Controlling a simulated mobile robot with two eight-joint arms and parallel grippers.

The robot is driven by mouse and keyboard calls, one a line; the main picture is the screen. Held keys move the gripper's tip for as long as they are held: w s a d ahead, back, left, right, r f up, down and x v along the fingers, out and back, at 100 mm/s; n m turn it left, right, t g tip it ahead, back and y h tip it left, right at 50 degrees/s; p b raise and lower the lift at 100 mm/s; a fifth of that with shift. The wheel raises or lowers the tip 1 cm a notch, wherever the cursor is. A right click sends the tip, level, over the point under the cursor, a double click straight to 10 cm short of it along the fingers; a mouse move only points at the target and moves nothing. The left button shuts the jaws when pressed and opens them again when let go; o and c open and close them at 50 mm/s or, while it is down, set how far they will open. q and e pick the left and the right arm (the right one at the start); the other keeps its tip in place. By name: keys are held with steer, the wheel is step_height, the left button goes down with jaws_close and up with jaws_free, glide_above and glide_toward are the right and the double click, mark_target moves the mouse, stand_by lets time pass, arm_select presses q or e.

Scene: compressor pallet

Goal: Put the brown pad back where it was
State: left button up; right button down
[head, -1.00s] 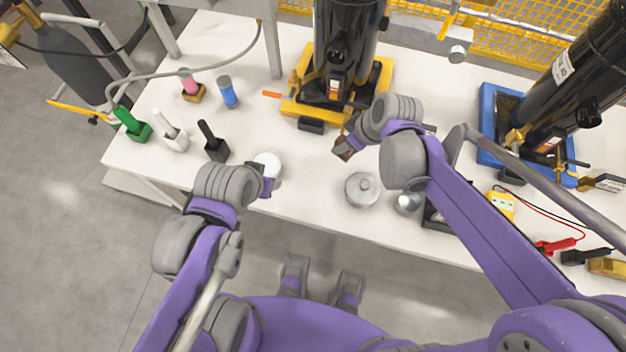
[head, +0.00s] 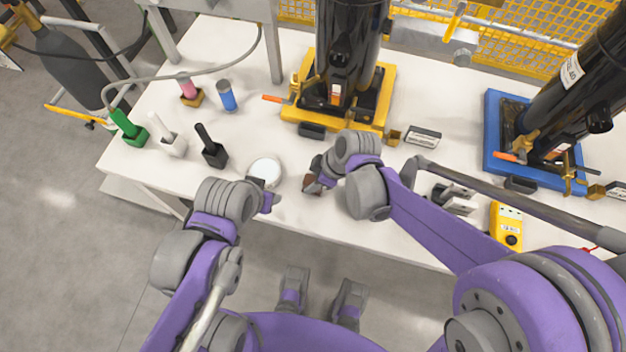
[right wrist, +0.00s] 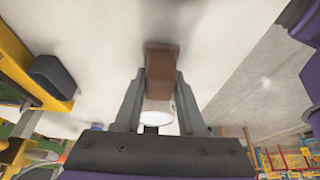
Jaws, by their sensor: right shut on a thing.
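The brown pad (head: 312,186) is held in my right gripper (head: 315,182) over the front middle of the white table. In the right wrist view the brown pad (right wrist: 161,70) sits between the two fingers of the gripper (right wrist: 158,100), which touch its sides. I cannot tell whether the pad touches the table. My left gripper (head: 269,198) is at the table's front edge, just in front of a round white dish (head: 264,171); its finger opening is not clear.
A black cylinder stands on a yellow base (head: 377,110) behind the right gripper. Another leans over a blue base (head: 492,135) at right. Green (head: 128,126), white (head: 168,140) and black (head: 210,147) handled tools stand at left. A yellow meter (head: 507,226) is at right.

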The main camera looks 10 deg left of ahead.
steer(key=shift+f, duration=0.2)
steer(key=c, duration=0.5)
jaws_free()
steer(key=shift+r, duration=0.1)
steer(key=shift+d+r, duration=0.1)
steer(key=shift+r, duration=0.25)
steer(key=p+v, duration=0.2)
steer(key=v, duration=0.9)
steer(key=shift+r, duration=0.2)
steer(key=shift+d, duration=0.1)
steer(key=s+d+m+t+h, duration=0.2)
steer(key=s+d+m, duration=0.2)
steer(key=d+m, duration=0.4)
steer(key=s+d+f+m+t+h, duration=0.1)
steer(key=s+d+m+t+h, duration=0.1)
steer(key=s+d+m, duration=0.3)
steer(key=d+m, duration=0.4)
steer(key=d, duration=0.5)
steer(key=shift+f+m+t+h, duration=0.25)
steer(key=shift+m+t+h, duration=0.05)
steer(key=shift+t, duration=0.1)
steer(key=shift+d, duration=0.1)
